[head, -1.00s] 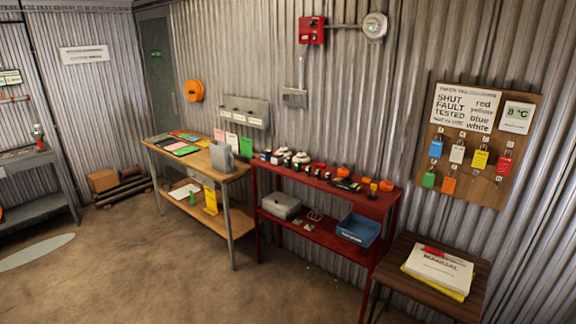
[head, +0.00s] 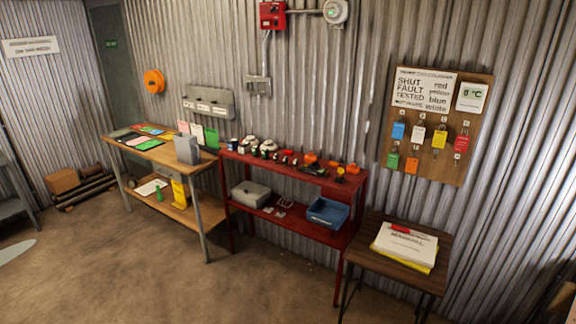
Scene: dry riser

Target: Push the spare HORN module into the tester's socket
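Neither of my grippers shows in the head view. A red two-level rack (head: 300,170) stands against the corrugated wall with a row of small items on top. Among them are white-and-dark round devices (head: 268,147), small red and orange pieces (head: 310,158) and a yellow-and-dark piece (head: 340,173). They are too small to tell which is the spare HORN module. I cannot make out the tester or its socket. A red box (head: 272,15) and a round white device (head: 336,11) are fixed high on the wall.
A wooden bench (head: 165,152) with coloured cards stands left of the rack. A blue bin (head: 327,212) and a grey case (head: 250,193) sit on the rack's lower shelf. A small dark table (head: 380,258) with a manual stands right. The floor in front is clear.

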